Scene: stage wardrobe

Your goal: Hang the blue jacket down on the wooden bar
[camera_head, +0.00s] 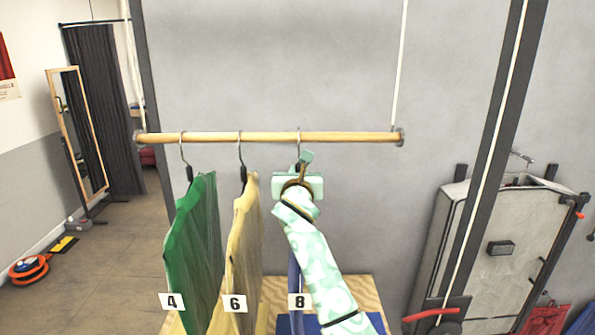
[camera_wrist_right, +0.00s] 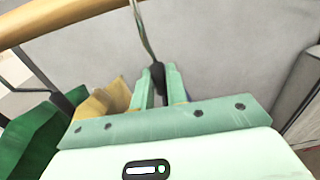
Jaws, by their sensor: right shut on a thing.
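The wooden bar (camera_head: 350,137) hangs level across the head view; its underside shows at the top left of the wrist view (camera_wrist_right: 60,18). My right gripper (camera_head: 303,160) is just below the bar, shut on the black neck (camera_wrist_right: 157,78) of a hanger. The hanger's wire hook (camera_head: 298,140) rises to the bar; I cannot tell whether it rests over it. The blue jacket (camera_head: 293,272) hangs below my gripper, mostly hidden behind my right arm, with only a thin edge showing by the tag 8. My left gripper is not in view.
A green garment (camera_head: 192,245) and a yellow garment (camera_head: 243,255) hang from the bar to the left, the yellow one close by. The bar is free to the right. A wooden surface (camera_head: 366,292) lies below. A grey case (camera_head: 490,240) stands at right.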

